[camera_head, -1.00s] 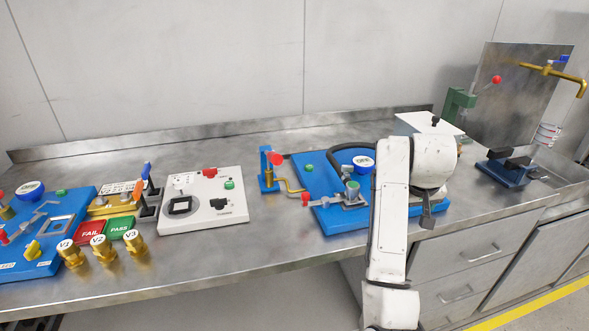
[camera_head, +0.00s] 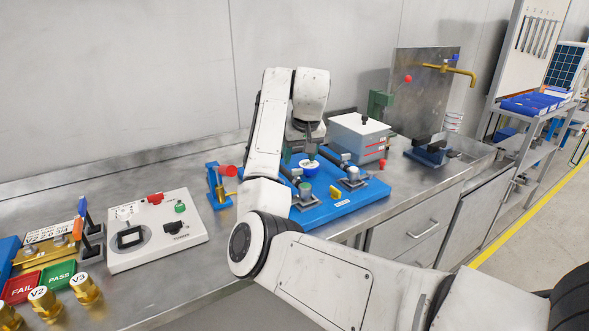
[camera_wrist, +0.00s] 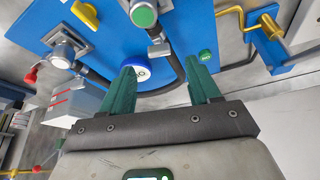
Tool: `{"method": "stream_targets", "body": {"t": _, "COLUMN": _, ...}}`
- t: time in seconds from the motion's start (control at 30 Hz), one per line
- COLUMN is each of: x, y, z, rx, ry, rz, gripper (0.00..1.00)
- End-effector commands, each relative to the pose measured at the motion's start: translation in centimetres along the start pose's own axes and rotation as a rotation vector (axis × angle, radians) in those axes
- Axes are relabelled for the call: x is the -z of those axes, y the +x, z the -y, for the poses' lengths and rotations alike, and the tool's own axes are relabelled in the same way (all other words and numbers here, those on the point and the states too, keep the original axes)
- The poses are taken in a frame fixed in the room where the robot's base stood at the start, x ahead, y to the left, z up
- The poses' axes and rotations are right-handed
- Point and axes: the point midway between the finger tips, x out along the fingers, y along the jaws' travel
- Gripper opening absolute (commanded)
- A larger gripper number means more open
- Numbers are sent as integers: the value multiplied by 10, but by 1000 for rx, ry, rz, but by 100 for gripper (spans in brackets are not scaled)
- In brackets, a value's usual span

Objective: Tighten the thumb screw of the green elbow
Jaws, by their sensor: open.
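The green elbow (camera_wrist: 143,14), a metal fitting with a round green cap, shows at the top of the wrist view. In the head view its green top (camera_head: 305,187) is at the left front of the blue plate. A small grey metal piece (camera_wrist: 159,48), perhaps its thumb screw, sticks out beside it toward my gripper. My gripper (camera_wrist: 162,66) is open with two green fingers and nothing between them. It points down over the plate, with the blue round knob (camera_wrist: 136,67) near its left finger. In the head view the fingers are partly hidden by my wrist.
A second metal fitting (camera_wrist: 62,52) sits on the blue plate (camera_head: 335,211). A black hose curves near my fingers. A grey box (camera_head: 358,138) stands behind the plate. A white panel box (camera_head: 155,232) stands left.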

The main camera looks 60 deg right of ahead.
Motion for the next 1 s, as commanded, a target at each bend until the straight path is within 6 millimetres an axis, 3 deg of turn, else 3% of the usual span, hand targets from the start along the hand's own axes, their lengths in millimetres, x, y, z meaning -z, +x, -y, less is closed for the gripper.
{"method": "stream_targets", "body": {"t": 0.1, "x": 0, "y": 22, "z": 0, "rx": 0, "ry": -1, "rz": 2, "gripper": 62}}
{"method": "stream_targets", "body": {"t": 0.3, "x": -1, "y": 49, "z": 0, "rx": -1, "ry": -1, "rz": 1, "gripper": 62}}
{"method": "stream_targets", "body": {"t": 0.77, "x": 0, "y": 60, "z": 0, "rx": -1, "ry": 0, "rz": -1, "gripper": 62}}
{"method": "stream_targets", "body": {"t": 1.0, "x": 0, "y": 60, "z": 0, "rx": -1, "ry": 0, "rz": -1, "gripper": 39}}
